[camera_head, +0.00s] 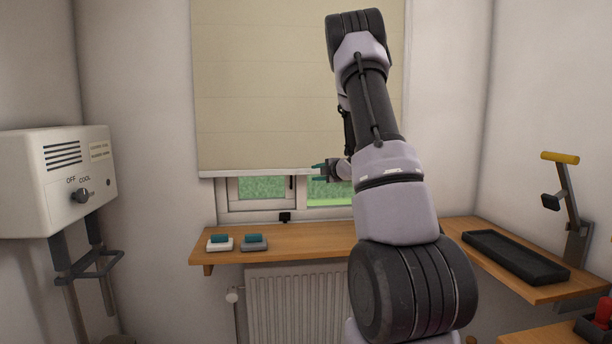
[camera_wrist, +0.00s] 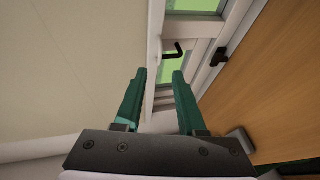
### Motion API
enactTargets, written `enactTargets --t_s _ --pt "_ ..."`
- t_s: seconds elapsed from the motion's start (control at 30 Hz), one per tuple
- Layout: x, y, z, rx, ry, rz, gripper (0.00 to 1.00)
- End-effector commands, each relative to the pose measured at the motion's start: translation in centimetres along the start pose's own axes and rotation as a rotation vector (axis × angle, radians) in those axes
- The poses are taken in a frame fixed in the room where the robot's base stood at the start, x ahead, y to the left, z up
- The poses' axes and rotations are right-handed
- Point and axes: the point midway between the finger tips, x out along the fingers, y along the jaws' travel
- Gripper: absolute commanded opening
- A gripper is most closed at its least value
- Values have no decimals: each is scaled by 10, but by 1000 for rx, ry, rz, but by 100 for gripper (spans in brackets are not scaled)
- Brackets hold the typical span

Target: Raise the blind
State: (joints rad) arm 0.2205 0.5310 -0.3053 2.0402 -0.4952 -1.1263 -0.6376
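The beige blind (camera_head: 270,90) hangs over most of the window, with its pale bottom bar (camera_head: 240,172) a little above the sill. A strip of window pane shows below it. My gripper (camera_head: 318,166) has teal fingers and is at the bottom bar, near the middle of the blind; my arm hides part of the blind's right side. In the wrist view the blind (camera_wrist: 70,60) fills the left side. My gripper (camera_wrist: 160,76) is open there, and the white bottom bar (camera_wrist: 155,40) appears in line with the gap between the fingertips. I cannot tell whether they touch it.
A black window handle (camera_wrist: 173,50) and a black catch (camera_head: 285,217) are near the gripper. A radiator (camera_head: 297,300) is below. A black tray (camera_head: 515,256) lies right.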

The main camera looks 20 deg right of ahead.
Motion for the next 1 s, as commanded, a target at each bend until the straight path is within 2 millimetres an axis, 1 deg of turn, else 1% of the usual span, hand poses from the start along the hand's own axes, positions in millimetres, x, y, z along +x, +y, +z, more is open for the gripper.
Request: enactTargets --t_s 0.03,0.1,0.2,0.33,0.5,0.77,0.8,0.9,1.0 --pt "12 -1 -1 0 1 -1 40" --pt "26 -1 -1 0 2 -1 40" --pt "44 -1 -1 1 1 -1 40" --pt "61 0 0 1 1 -1 40" --pt "73 0 0 2 -1 0 40" --pt "74 0 0 2 -1 0 40" --pt "74 0 0 2 -1 0 36" --pt "74 0 0 2 -1 0 0" --pt "74 0 0 2 -1 0 0"
